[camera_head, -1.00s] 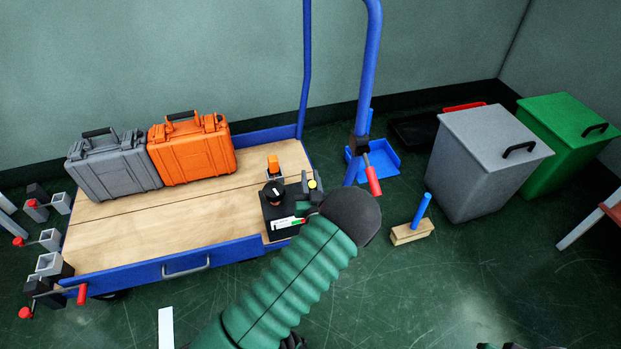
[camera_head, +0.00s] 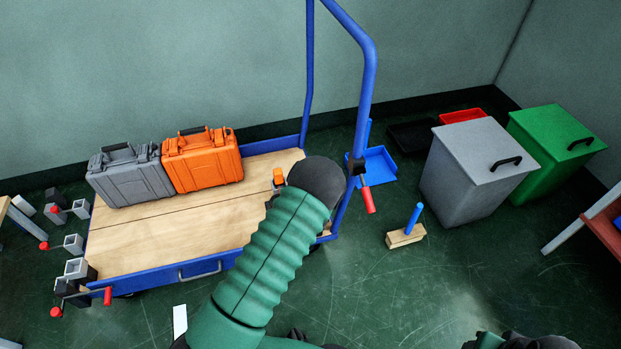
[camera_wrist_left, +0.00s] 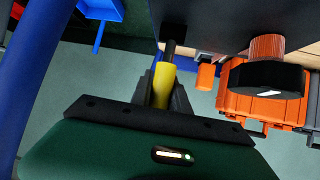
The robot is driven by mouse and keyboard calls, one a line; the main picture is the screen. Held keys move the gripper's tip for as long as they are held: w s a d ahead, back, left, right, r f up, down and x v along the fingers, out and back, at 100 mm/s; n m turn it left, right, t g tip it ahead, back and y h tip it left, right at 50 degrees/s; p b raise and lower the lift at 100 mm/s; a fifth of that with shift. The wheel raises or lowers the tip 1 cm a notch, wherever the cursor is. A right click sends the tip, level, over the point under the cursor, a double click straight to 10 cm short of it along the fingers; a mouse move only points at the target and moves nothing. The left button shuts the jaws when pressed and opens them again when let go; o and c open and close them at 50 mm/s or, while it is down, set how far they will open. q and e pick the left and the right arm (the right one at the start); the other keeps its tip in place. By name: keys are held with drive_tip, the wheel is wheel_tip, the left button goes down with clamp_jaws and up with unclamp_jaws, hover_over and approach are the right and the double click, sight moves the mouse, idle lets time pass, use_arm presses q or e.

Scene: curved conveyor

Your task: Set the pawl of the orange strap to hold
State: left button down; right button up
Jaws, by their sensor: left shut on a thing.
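My left gripper (camera_wrist_left: 160,90) is shut on a yellow-tipped lever (camera_wrist_left: 163,78) in the left wrist view. The lever's dark stem runs up to a dark box (camera_wrist_left: 205,22). Beside it are a ribbed orange part (camera_wrist_left: 267,47) and a black knob (camera_wrist_left: 262,78) with a white mark. In the head view my left forearm and dark wrist cover most of the box and the gripper. Only a small orange piece (camera_head: 278,176) shows past the wrist. I cannot tell a strap or the pawl's setting. My right gripper is not clearly in view.
The box is at the right end of a blue trolley with a wooden deck (camera_head: 180,226). A grey case (camera_head: 130,177) and an orange case (camera_head: 203,162) stand on its left. The blue handle bar (camera_head: 367,90) rises close to my wrist. Grey and green bins stand right.

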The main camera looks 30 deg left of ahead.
use_arm(q)
drive_tip(key=shift+w+a+g+h+p, duration=0.35)
drive_tip(key=shift+g+h+p, duration=0.15)
drive_tip(key=shift+h+p, duration=0.15)
drive_tip(key=shift+w+a+f+g+h+p, duration=0.25)
drive_tip(key=shift+a+f+g+h+p, duration=0.1)
drive_tip(key=shift+f+g+h+p, duration=0.3)
use_arm(e)
drive_tip(key=shift+w+v, duration=0.2)
drive_tip(key=shift+v, duration=0.7)
drive_tip(key=shift+w+v, duration=0.2)
drive_tip(key=shift+v, duration=0.65)
drive_tip(key=shift+r, duration=0.1)
use_arm(q)
drive_tip(key=c, duration=1.3)
unclamp_jaws()
drive_tip(key=shift+o, duration=0.2)
drive_tip(key=p+v, duration=0.7)
drive_tip(key=v, duration=0.9)
drive_tip(key=shift+r, duration=0.35)
use_arm(e)
drive_tip(key=w+v, duration=0.1)
drive_tip(key=v, duration=0.6)
drive_tip(key=shift+w+r, duration=0.2)
drive_tip(key=shift+w, duration=0.1)
